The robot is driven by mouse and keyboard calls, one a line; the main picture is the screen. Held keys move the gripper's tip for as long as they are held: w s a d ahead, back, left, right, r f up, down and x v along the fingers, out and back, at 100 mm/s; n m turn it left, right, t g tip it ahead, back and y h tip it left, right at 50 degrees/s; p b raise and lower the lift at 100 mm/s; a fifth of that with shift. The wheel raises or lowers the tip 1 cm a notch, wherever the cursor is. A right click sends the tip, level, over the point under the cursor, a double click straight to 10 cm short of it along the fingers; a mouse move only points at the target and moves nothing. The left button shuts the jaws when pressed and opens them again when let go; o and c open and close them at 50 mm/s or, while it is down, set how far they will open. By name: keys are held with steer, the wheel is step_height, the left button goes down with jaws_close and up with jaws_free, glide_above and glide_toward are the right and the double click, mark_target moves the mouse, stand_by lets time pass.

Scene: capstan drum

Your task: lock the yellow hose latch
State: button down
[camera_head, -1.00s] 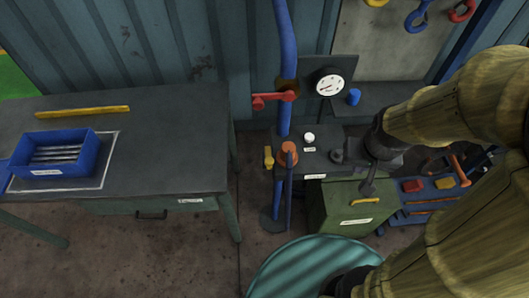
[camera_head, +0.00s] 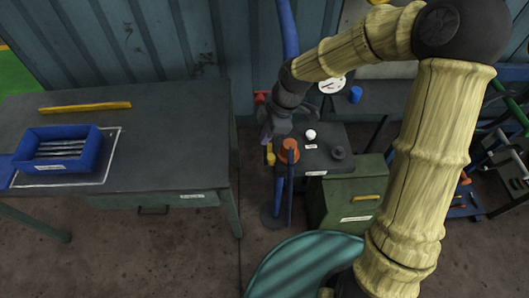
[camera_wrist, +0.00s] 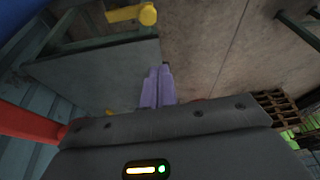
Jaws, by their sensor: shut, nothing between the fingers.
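The yellow latch (camera_head: 270,156) is a small upright piece at the left edge of the dark stand, beside an orange-capped blue post. My gripper (camera_head: 265,138) is just above it, pointing down, its purple fingers shut and empty. The gripper appears close to the latch, but I cannot tell whether they touch. In the wrist view the purple fingers (camera_wrist: 160,72) are together. A yellow bar with a round end (camera_wrist: 130,13) shows beyond them at the top; I cannot tell whether it is the latch.
The orange cap (camera_head: 289,150) and a white knob (camera_head: 310,134) are close to the right of my gripper. A red handle (camera_head: 260,97) is behind it and also shows in the wrist view (camera_wrist: 30,123). The workbench (camera_head: 190,140) is to the left, with a floor gap between.

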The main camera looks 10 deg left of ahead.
mark_target(270, 155)
steer(key=shift+a+r+n, duration=0.1)
steer(key=shift+a+n, duration=0.4)
steer(key=shift+s, duration=0.1)
step_height(270, 155, down, 10)
steer(key=p, duration=0.3)
steer(key=shift+d+p, duration=0.25)
steer(key=shift+p, duration=0.1)
